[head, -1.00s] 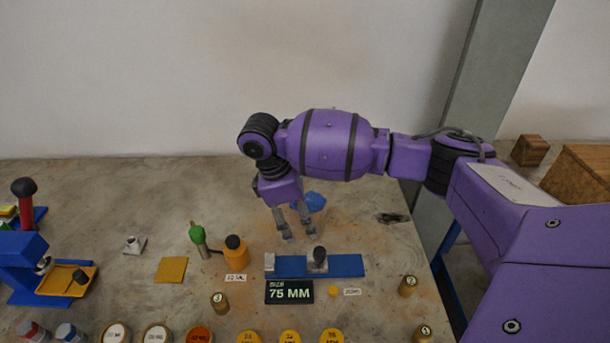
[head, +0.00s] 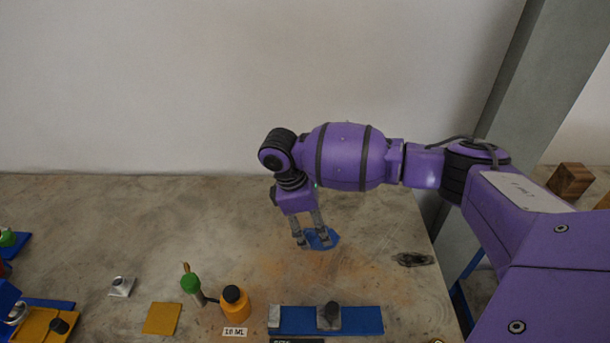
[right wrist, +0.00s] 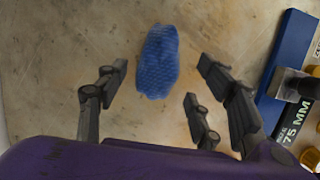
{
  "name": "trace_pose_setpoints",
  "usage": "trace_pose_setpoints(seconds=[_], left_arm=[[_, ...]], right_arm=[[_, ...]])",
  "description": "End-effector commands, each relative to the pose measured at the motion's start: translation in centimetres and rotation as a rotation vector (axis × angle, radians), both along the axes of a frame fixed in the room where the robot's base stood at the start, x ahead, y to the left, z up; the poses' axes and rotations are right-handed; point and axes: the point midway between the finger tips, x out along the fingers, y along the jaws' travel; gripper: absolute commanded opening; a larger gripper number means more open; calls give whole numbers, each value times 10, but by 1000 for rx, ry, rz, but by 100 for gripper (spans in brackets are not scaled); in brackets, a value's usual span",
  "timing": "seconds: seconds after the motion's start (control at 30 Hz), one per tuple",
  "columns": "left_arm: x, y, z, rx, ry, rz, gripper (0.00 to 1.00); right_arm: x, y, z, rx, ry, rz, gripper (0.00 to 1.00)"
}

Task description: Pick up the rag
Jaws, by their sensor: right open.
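The rag is a crumpled blue cloth (head: 322,239) lying on the concrete-like bench top behind the blue rail. My right gripper (head: 313,242) is over it, with its fingers pointing down and partly in front of it. In the right wrist view the rag (right wrist: 157,62) lies on the bench beyond the open, empty fingers of my right gripper (right wrist: 160,95). The rag sits between the line of the left finger and the two right fingers, apart from them in the picture. My left gripper is not in view.
A blue rail with a dark-knobbed slider (head: 358,320) lies in front of the rag. An orange bottle (head: 235,304) and a green-topped tool (head: 191,284) stand left of it. A yellow pad (head: 162,318) lies farther left. The bench behind the rag is clear.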

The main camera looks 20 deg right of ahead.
Motion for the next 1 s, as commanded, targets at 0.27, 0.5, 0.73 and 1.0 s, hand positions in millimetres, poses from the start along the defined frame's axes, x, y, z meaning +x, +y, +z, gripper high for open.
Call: trace_pose_setpoints(seconds=[0.27,0.5,0.73,1.0], left_arm=[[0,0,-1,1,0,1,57],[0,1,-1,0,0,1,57],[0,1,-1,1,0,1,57],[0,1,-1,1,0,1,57]], right_arm=[[-4,-9,-29,-1,3,-1,61],[-4,-9,-29,0,2,0,57],[-4,-9,-29,0,2,0,27],[-4,-9,-29,0,1,0,14]])
